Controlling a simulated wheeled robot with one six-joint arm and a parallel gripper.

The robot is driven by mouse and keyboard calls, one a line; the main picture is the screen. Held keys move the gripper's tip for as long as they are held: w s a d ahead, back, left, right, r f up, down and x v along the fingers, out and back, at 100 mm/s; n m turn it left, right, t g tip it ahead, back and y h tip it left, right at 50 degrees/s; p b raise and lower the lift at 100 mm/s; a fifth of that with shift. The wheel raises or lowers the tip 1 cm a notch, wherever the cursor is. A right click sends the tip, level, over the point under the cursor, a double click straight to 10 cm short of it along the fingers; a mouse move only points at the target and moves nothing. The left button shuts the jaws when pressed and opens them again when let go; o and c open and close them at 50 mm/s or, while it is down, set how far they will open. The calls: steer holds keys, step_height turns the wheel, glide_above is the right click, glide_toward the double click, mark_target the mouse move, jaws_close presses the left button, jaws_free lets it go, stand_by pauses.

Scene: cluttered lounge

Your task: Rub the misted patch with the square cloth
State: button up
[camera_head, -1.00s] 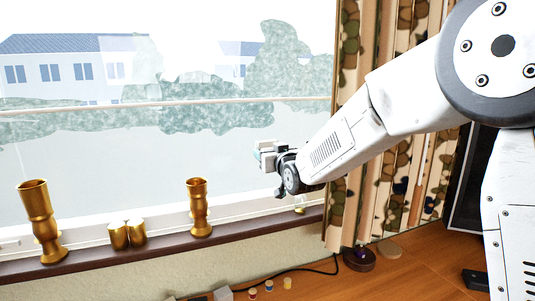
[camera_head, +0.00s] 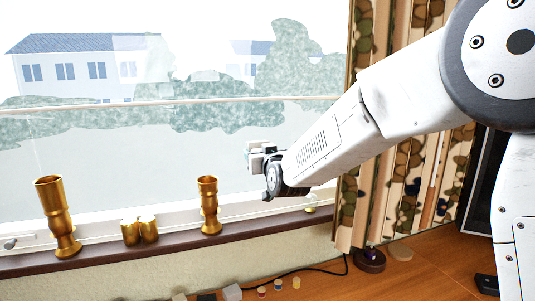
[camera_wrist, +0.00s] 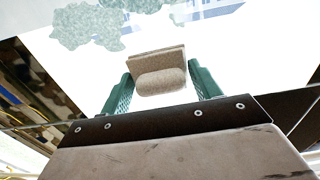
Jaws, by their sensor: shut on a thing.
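My gripper (camera_head: 258,158) is in front of the lower part of the window, left of the curtain, at the end of my outstretched arm. In the wrist view its green fingers (camera_wrist: 160,88) are shut on a beige, thick-looking pad with a flat, squarish face, seemingly the square cloth (camera_wrist: 158,66). The pad is held out toward the glass; I cannot tell whether it touches. A paler, hazy area that looks like the misted patch (camera_head: 140,52) lies on the upper window, up and left of my gripper; its edges are faint.
On the sill (camera_head: 175,239) stand a tall gold vase (camera_head: 58,220), small gold cups (camera_head: 139,231) and another gold vase (camera_head: 209,205), below and left of my gripper. A patterned curtain (camera_head: 368,190) hangs at right. Small items and a cable lie on the wooden surface (camera_head: 410,285).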

steer(key=shift+s+a, duration=0.2)
steer(key=shift+a, duration=0.5)
steer(key=shift+s+a, duration=0.2)
steer(key=shift+a, duration=0.55)
steer(key=shift+s+a, duration=0.2)
steer(key=shift+a, duration=0.5)
steer(key=v, duration=0.6)
steer(key=shift+s, duration=0.1)
steer(key=shift+v, duration=1.4)
steer(key=shift+d, duration=0.1)
